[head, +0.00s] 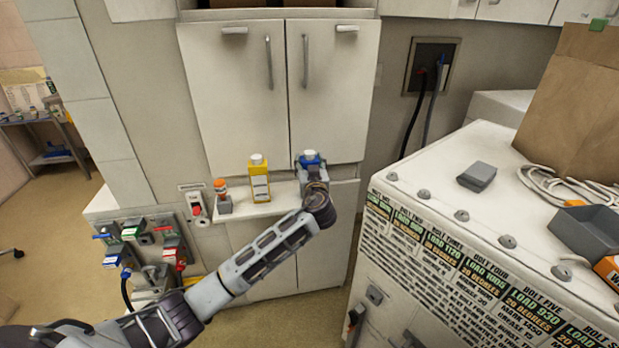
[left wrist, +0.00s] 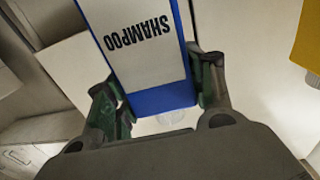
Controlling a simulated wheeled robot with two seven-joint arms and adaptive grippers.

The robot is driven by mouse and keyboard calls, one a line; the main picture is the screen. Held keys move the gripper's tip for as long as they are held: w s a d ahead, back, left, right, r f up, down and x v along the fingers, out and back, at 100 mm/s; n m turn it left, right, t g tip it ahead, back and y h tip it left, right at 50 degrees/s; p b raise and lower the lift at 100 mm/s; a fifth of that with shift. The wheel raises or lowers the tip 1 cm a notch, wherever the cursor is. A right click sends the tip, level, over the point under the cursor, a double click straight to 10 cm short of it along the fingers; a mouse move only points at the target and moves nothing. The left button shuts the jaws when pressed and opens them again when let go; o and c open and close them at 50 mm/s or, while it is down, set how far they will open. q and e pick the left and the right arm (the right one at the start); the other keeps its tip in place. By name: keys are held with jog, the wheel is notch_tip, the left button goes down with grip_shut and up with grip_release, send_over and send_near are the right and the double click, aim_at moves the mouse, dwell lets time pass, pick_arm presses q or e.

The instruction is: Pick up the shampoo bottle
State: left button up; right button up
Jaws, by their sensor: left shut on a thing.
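The shampoo bottle (head: 310,159) is blue with a white cap and stands upright at the right part of a small shelf in the head view. In the left wrist view the shampoo bottle (left wrist: 143,45) shows a white label reading SHAMPOO and a blue edge. My left gripper (head: 313,174) is at the bottle, its fingers on both sides of it; they also show in the left wrist view (left wrist: 158,92). It is shut on the bottle. The gripper hides most of the bottle in the head view, so I cannot tell whether its base touches the shelf. My right gripper is not in view.
A yellow bottle (head: 259,178) and a small orange-capped container (head: 221,196) stand on the white shelf (head: 245,209) left of the shampoo. White cabinet doors (head: 235,95) are behind. A white machine (head: 450,180) with bolts, a paper bag (head: 575,100) and a grey tray (head: 588,235) is at right.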

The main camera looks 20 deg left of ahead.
pick_arm(q)
jog(key=c, duration=0.4)
jog(key=shift+c, duration=0.9)
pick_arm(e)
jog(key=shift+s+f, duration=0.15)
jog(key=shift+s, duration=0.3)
pick_arm(q)
jog(key=shift+r, duration=0.1)
notch_tip(320, 180, up, 9)
jog(key=shift+f, duration=0.2)
jog(key=shift+r+p, duration=0.3)
jog(key=shift+r, duration=0.35)
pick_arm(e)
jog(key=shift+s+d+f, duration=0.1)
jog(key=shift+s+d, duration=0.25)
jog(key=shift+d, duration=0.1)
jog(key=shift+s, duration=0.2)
